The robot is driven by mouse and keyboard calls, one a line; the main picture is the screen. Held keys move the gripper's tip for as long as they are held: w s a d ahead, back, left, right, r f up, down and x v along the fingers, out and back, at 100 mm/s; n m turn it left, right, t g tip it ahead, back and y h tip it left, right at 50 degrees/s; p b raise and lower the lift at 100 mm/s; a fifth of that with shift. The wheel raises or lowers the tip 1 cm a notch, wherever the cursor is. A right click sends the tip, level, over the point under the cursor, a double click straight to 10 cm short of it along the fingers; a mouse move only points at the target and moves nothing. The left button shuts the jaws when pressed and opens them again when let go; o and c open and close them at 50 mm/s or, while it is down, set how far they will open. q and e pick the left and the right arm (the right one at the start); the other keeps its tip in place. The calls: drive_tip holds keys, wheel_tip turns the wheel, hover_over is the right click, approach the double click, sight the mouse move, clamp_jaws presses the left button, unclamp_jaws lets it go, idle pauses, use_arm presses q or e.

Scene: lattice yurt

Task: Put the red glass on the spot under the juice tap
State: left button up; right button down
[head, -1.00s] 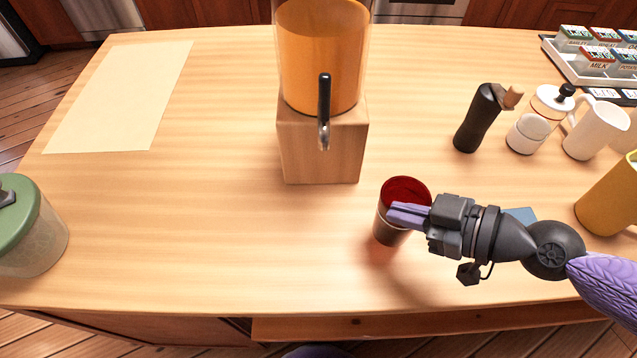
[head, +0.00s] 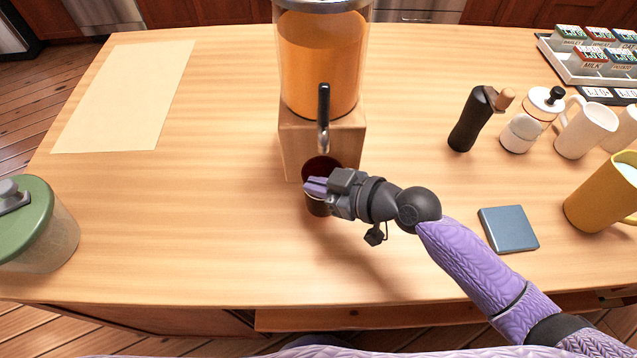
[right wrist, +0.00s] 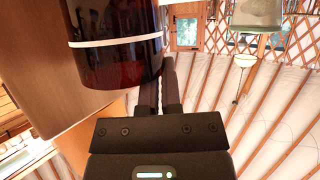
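The red glass (head: 320,166) is dark red and stands upright in front of the juice dispenser's wooden base (head: 294,150). In the head view it is just below the tap (head: 323,118), which has a black handle and metal spout. The counter directly under the tap is hidden. My left gripper is not in view.
A blue square coaster (head: 508,229) lies right of my forearm. A black grinder (head: 468,122), a white press pot (head: 527,127), white mugs (head: 585,130) and a yellow mug (head: 598,192) stand at the right. A green-lidded jar (head: 45,235) is at the left. The left middle counter is clear.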

drive_tip(key=shift+f, duration=0.15)
drive_tip(key=c, duration=0.8)
unclamp_jaws()
drive_tip(key=shift+d+r, duration=0.1)
drive_tip(key=shift+r, duration=0.2)
drive_tip(key=shift+b+v, duration=0.4)
drive_tip(key=shift+v, duration=5.5)
drive_tip(key=shift+f, duration=0.1)
